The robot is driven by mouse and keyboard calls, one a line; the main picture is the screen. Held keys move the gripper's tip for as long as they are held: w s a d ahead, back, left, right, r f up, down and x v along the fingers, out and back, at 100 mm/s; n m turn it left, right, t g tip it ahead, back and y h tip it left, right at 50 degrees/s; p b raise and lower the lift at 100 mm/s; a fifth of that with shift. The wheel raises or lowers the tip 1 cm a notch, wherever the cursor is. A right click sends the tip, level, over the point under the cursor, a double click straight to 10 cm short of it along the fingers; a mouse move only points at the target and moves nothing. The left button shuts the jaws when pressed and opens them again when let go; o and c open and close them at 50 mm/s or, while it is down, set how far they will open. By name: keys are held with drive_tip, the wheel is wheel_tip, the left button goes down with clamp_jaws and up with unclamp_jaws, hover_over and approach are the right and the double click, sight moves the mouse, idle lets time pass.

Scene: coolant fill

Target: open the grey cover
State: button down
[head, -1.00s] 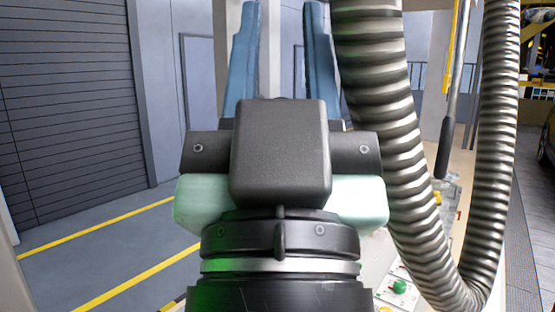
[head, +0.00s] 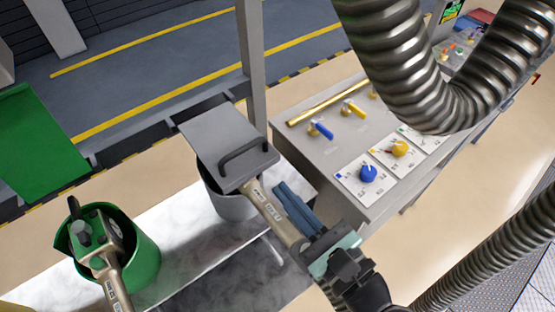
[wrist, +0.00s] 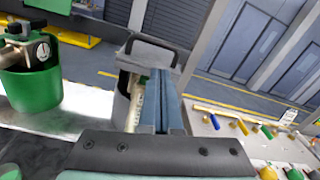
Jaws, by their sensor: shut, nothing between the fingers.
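The grey cover (head: 215,145) is a flat plate with a black bar handle (head: 245,153). It lies over the mouth of a grey bucket (head: 228,203). In the wrist view the cover (wrist: 133,61) shows just beyond my fingertips, with its handle upright at its top. My gripper (head: 282,188) has blue fingers that lie together, shut and empty. They point towards the cover's near right edge, beside a beige lettered tube (head: 268,212). In the wrist view the fingers (wrist: 160,75) hide part of the cover and bucket. I cannot tell whether they touch the cover.
A green bucket (head: 146,262) holding a similar beige tool stands on the white bench at the lower left. A grey post (head: 250,65) rises behind the cover. A panel (head: 330,155) with coloured knobs is on the right. A ribbed hose (head: 400,60) hangs at upper right.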

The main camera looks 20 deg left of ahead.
drive_tip(key=shift+s+d+f+m+y, duration=0.2)
drive_tip(key=shift+s+f+m+y, duration=0.05)
drive_tip(key=shift+s+m, duration=0.25)
drive_tip(key=shift+s+d+f+m+y, duration=0.15)
drive_tip(key=shift+s+f+m+y, duration=0.15)
drive_tip(key=shift+m, duration=0.3)
drive_tip(key=shift+a+r, duration=0.1)
drive_tip(key=shift+a, duration=0.2)
drive_tip(key=p+x, duration=0.2)
drive_tip(key=x, duration=0.7)
drive_tip(key=shift+w+a, duration=0.2)
drive_tip(key=shift+p, duration=0.3)
